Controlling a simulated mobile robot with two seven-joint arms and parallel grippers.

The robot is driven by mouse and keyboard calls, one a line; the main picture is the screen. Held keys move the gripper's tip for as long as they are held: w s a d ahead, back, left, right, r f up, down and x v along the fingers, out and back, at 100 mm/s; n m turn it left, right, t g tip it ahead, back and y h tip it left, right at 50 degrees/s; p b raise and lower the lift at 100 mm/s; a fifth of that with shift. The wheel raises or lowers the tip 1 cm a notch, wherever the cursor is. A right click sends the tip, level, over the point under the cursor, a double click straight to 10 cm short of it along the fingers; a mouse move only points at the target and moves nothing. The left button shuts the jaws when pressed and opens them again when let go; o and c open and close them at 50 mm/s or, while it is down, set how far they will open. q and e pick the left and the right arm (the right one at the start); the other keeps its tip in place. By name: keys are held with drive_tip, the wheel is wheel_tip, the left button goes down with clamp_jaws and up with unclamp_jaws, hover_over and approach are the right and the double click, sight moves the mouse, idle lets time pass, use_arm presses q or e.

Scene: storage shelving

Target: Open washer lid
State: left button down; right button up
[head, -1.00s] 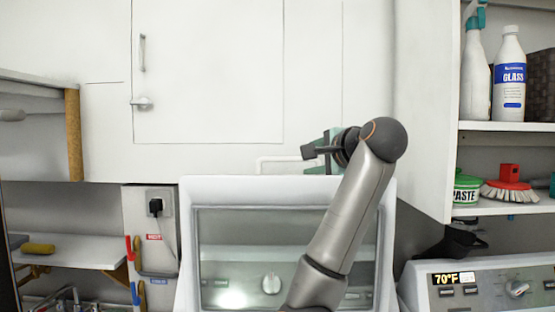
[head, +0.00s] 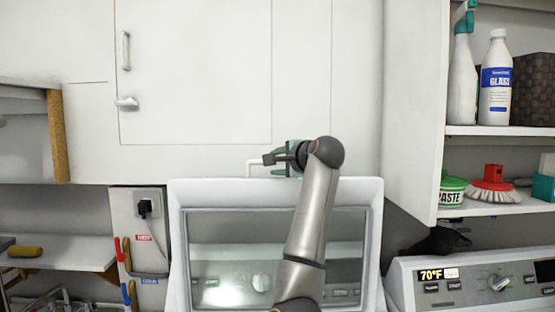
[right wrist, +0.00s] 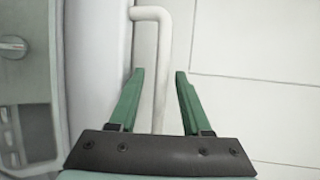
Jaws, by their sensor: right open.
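The washer lid (head: 374,240), a white frame around a glass window, stands raised and upright in the lower middle of the head view. A dial and panel show in its glass. My right arm crosses in front of the lid. My right gripper (head: 284,162) is just above the lid's top edge, partly hidden by its own wrist. In the right wrist view its green fingers (right wrist: 160,75) are apart, with the lid's pale edge (right wrist: 97,70) left of them. No contact with the lid can be made out. My left gripper is not in view.
A white wall cabinet (head: 195,75) is behind. Shelves with bottles (head: 495,80) and a second machine's panel (head: 470,283) stand at right.

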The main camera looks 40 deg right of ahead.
clamp_jaws()
idle(0.5)
idle(1.0)
